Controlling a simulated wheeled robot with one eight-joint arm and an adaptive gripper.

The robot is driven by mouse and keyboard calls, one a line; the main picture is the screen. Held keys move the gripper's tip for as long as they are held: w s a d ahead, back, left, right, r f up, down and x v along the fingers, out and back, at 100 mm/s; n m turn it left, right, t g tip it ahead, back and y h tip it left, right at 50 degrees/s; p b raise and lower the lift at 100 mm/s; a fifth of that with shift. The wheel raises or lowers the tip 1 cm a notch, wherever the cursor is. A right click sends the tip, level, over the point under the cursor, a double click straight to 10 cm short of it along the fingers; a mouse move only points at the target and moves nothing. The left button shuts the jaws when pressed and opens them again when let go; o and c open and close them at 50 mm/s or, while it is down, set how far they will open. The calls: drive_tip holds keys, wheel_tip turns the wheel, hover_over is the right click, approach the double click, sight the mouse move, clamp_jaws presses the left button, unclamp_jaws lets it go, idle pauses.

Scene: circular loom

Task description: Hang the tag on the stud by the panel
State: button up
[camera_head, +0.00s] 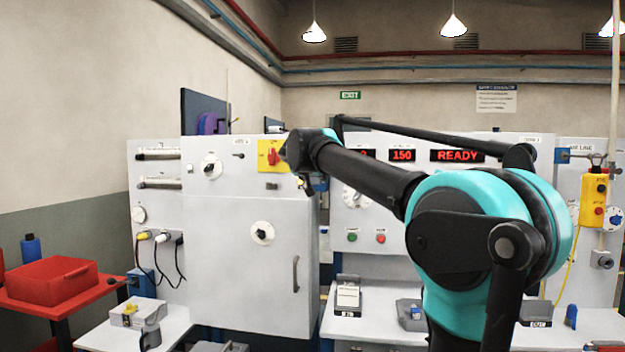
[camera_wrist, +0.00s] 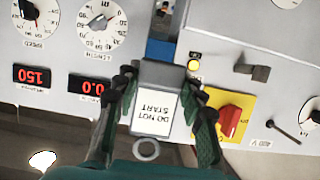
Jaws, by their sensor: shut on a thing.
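My gripper (camera_wrist: 160,86) is shut on a tag (camera_wrist: 153,112), with one dark finger at each side of it. The tag has a white card reading DO NOT START, upside down in the wrist view, on a grey backing. A pale ring (camera_wrist: 147,149) shows at its lower end, apart from any stud. A small black stud-like peg (camera_wrist: 285,131) projects from the grey panel by the 400 V label, to the right of the tag. It also shows in the head view (camera_head: 239,155), left of my arm. In the head view my arm hides most of the gripper and tag.
A yellow plate with a red switch (camera_wrist: 233,116) is between the tag and the peg; it is partly covered by my arm in the head view (camera_head: 268,155). A grey lever (camera_wrist: 252,71) and round knob (camera_wrist: 310,117) project nearby. The grey cabinet door (camera_head: 220,270) is shut.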

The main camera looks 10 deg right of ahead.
drive_tip(key=w, duration=0.2)
drive_tip(key=shift+w+d, duration=0.35)
drive_tip(key=shift+d, duration=0.05)
drive_tip(key=shift+r, duration=0.25)
drive_tip(key=shift+w+d, duration=0.1)
drive_tip(key=shift+w, duration=0.2)
drive_tip(key=shift+w+d, duration=0.1)
drive_tip(key=shift+w, duration=0.25)
drive_tip(key=shift+w+d, duration=0.2)
drive_tip(key=shift+w, duration=0.4)
idle(0.6)
drive_tip(key=shift+f, duration=0.25)
drive_tip(key=o, duration=1.4)
drive_tip(key=shift+c, duration=0.2)
